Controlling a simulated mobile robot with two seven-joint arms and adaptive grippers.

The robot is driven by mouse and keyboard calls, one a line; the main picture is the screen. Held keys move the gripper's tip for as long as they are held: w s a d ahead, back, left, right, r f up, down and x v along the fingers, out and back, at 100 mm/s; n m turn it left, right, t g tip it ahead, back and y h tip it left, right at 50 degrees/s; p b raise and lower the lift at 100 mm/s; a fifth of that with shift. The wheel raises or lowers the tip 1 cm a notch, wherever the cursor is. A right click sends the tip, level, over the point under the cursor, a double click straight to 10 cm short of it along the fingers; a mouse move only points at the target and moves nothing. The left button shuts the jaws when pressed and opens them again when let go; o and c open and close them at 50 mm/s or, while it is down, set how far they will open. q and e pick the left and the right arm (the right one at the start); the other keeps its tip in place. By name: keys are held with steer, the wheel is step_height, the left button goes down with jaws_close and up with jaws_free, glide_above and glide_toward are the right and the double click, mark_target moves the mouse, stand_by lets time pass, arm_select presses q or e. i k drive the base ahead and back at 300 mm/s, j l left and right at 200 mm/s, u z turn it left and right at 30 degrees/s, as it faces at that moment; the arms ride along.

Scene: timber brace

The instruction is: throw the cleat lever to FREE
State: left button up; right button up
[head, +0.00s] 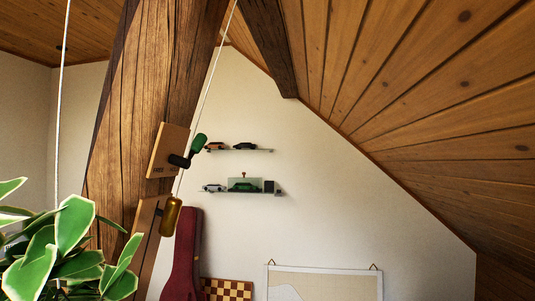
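The cleat lever (198,144) is a dark arm with a green grip, mounted on a wooden plate (166,147) on the side of the timber brace (155,80). Its green end points up and to the right. Small lettering on the plate's lower part is too small to read surely. A pale cord (211,75) runs down from the top past the lever. A brass-coloured piece (171,216) shows below, in front of a second wooden plate (147,222). Neither of my grippers is in view.
A leafy plant (75,225) fills the lower left, in front of the brace's foot. Another cord (62,100) hangs at the left. Wall shelves (262,151) with model cars, a dark red case (183,250) and a checkered board (228,290) stand behind. The sloping wood ceiling (430,110) comes down at right.

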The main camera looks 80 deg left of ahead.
mark_target(201, 139)
steer(key=u, duration=0.45)
steer(key=j+u, duration=0.15)
steer(key=u, duration=0.8)
steer(key=j+u, duration=0.15)
steer(key=u, duration=0.8)
steer(key=j+u, duration=0.15)
steer(key=u, duration=0.35)
